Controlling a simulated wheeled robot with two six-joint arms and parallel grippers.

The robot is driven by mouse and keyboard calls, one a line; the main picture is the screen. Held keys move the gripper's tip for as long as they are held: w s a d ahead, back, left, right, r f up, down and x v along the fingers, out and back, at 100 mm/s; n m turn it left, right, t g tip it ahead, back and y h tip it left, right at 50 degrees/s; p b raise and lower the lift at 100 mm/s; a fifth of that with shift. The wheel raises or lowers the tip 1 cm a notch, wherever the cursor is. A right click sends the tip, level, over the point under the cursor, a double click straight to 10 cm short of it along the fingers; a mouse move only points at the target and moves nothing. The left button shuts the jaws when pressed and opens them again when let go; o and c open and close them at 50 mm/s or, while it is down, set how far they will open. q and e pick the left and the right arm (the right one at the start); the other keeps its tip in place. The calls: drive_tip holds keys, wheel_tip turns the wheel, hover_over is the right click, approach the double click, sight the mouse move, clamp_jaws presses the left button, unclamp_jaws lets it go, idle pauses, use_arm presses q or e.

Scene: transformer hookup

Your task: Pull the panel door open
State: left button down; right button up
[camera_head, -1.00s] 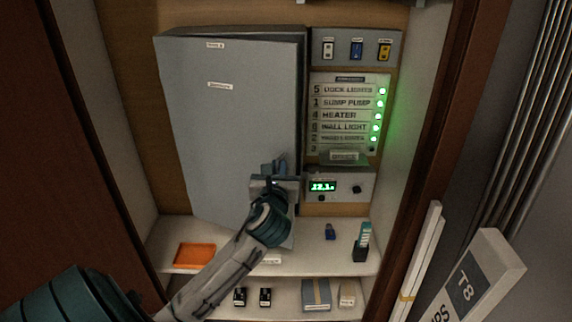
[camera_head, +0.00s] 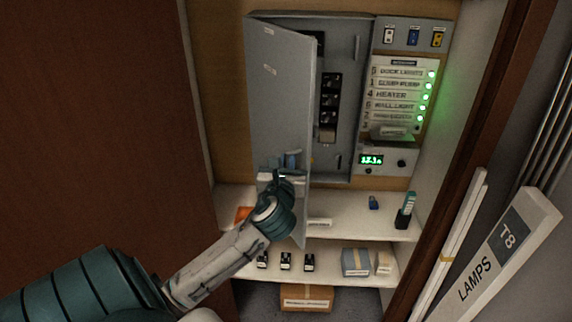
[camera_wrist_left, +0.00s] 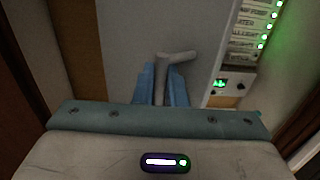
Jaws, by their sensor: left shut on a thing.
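The grey panel door (camera_head: 280,105) is hinged on its left side and stands partly open, swung out from the grey panel box (camera_head: 345,150). Several dark breakers (camera_head: 330,95) show inside the box. My left gripper (camera_head: 283,170) is at the lower front of the door, with my arm reaching in from the lower left. In the left wrist view its blue fingers (camera_wrist_left: 162,88) are shut on a grey door handle (camera_wrist_left: 178,56) with a bent top. The gripper hides most of the handle in the head view. My right gripper is not in view.
Right of the box are a switch plate (camera_head: 412,36), a labelled board with green lights (camera_head: 402,95) and a display unit (camera_head: 388,161). A shelf (camera_head: 350,222) below holds small items. A reddish-brown cabinet door (camera_head: 95,130) stands left; a lamp box (camera_head: 510,245) leans right.

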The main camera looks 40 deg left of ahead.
use_arm(q)
drive_tip(key=shift+r, duration=0.1)
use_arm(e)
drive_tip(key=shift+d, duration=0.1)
use_arm(q)
drive_tip(key=c, duration=1.8)
unclamp_jaws()
drive_tip(key=shift+o, duration=0.8)
drive_tip(key=shift+a, duration=0.25)
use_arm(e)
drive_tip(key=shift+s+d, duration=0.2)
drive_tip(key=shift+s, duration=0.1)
